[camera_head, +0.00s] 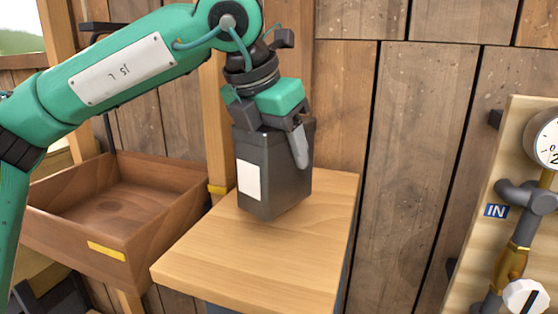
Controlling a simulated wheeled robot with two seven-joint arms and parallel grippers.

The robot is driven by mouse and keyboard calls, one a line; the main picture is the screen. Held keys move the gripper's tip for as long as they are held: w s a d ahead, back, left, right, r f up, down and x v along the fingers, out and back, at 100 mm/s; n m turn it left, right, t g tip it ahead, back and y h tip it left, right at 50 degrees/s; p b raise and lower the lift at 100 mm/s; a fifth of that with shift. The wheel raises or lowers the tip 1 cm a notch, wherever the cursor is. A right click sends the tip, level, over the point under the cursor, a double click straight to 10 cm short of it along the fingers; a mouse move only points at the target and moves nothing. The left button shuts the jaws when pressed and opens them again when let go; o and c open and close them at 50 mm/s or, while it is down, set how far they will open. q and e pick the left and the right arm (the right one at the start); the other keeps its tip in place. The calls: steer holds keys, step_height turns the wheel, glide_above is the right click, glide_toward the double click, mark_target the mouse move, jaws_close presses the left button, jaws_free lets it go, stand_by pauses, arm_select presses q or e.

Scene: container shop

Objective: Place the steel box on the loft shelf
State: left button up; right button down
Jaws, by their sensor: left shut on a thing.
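The steel box (281,184) is a dark grey, upright box with a white label (249,181) on its front left face. My left gripper (272,132) comes down from above and is shut on the upper part of the box. One grey finger shows on the box's right face; the other is mostly hidden. The box is over the light wooden top (220,262), near its back, and its base looks to be on or very close to the surface. I cannot tell whether this top is the loft shelf. My right gripper is not in view.
An open brown wooden tray (178,249) stands to the left, beside a wooden post (214,150). A plank wall (408,150) is close behind the box. A panel with a gauge (546,140) and pipes is at the right. The front of the wooden top is clear.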

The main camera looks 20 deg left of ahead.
arm_select(q)
step_height(320, 180, down, 3)
steer(key=shift+r, duration=0.1)
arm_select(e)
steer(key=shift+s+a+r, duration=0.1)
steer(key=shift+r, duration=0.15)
arm_select(q)
steer(key=shift+f, duration=0.2)
steer(key=o, duration=1.5)
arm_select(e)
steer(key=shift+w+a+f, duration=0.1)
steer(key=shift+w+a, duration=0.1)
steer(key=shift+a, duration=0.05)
